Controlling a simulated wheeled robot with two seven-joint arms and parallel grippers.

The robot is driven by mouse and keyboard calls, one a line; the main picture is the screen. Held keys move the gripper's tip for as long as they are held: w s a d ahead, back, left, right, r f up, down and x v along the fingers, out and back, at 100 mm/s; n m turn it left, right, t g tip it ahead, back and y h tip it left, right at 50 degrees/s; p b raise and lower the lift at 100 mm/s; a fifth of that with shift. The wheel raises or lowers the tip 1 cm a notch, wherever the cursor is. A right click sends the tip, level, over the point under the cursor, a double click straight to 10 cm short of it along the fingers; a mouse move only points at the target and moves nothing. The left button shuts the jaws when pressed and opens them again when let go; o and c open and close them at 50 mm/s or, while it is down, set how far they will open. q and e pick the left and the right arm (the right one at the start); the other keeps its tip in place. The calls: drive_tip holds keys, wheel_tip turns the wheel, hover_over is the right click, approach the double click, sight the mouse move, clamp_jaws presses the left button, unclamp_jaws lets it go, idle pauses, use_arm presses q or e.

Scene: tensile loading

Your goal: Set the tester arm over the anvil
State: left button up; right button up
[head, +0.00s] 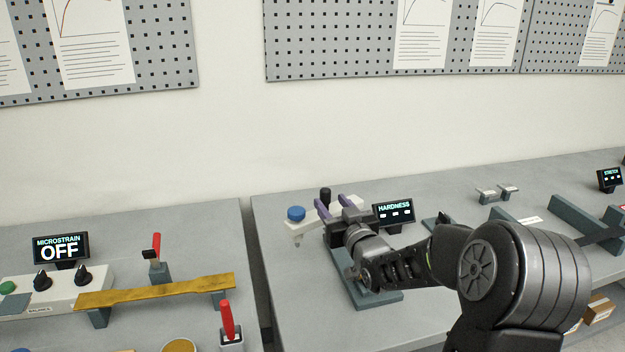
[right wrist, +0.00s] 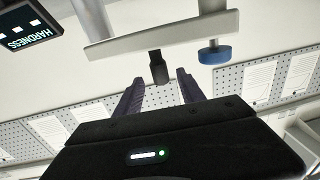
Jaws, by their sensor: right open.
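The tester arm (head: 309,226) is a pale bar with a blue knob (head: 296,213) at its left end and a small tip below it. A black handle (head: 326,193) stands up from the bar. The grey base (head: 380,301) lies to the right of the blue end, partly behind my right arm. I cannot make out the anvil. My right gripper (head: 332,204) is open at the handle. In the right wrist view the bar (right wrist: 160,37) crosses above, and the handle (right wrist: 158,68) points into the gap between the two fingers (right wrist: 159,84). I cannot tell if they touch it. My left gripper is not in view.
The hardness display (head: 394,212) stands just right of the tester. A separate bench on the left, beyond a gap, holds a microstrain box (head: 52,293) and a yellow bar (head: 155,291). Grey fixtures (head: 585,220) stand at the far right. Bench left of the tester is clear.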

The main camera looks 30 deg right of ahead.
drive_tip(key=shift+s+r, duration=0.15)
drive_tip(key=p+x, duration=0.2)
drive_tip(key=x, duration=0.5)
drive_tip(key=shift+w, duration=0.4)
clamp_jaws()
idle(0.4)
idle(1.0)
